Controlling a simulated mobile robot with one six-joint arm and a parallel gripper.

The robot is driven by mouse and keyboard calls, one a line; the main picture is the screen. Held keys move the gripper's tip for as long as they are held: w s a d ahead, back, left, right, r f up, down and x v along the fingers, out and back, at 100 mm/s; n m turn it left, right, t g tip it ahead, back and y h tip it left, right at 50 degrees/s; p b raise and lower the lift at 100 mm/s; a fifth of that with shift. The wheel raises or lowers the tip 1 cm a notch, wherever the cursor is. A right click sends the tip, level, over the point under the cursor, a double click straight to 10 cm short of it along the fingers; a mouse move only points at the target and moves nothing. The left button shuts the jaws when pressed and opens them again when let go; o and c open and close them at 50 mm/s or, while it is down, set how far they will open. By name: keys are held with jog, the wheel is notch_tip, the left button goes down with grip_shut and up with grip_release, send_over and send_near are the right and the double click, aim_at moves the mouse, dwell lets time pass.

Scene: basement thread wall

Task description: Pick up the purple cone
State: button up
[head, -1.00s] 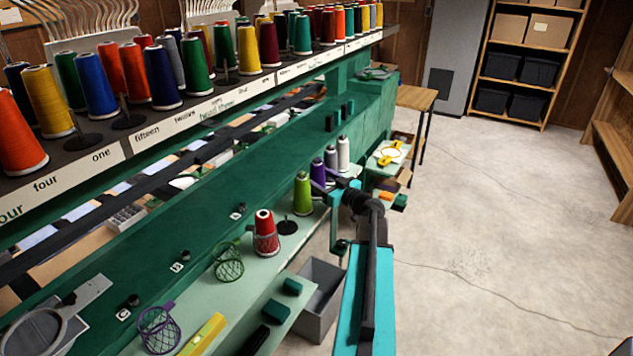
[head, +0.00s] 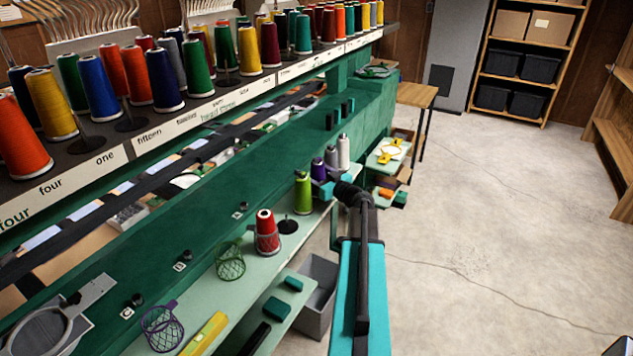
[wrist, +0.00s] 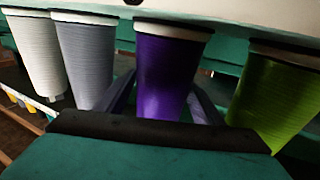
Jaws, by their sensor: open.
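The purple cone (head: 318,169) stands upright on the pale green shelf, between the green cone (head: 303,192) and a grey cone (head: 331,157). My gripper (head: 322,184) is at the purple cone, partly covering its lower part in the head view. In the wrist view, which looks upside down, the purple cone (wrist: 166,70) stands between the two dark fingers of my open gripper (wrist: 163,103). A finger shows on each side of it. I cannot tell whether either finger touches it.
In the wrist view, the grey cone (wrist: 88,62) is close beside one finger and the green cone (wrist: 277,98) close beside the other. A white cone (head: 343,151) stands behind. A red cone (head: 266,232) and wire baskets (head: 230,262) are nearer. Open floor lies to the right.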

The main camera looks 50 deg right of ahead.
jog(key=shift+c, duration=0.2)
jog(key=c, duration=1.1)
jog(key=shift+c, duration=0.2)
notch_tip(320, 180, up, 10)
jog(key=b, duration=0.1)
jog(key=shift+b, duration=0.35)
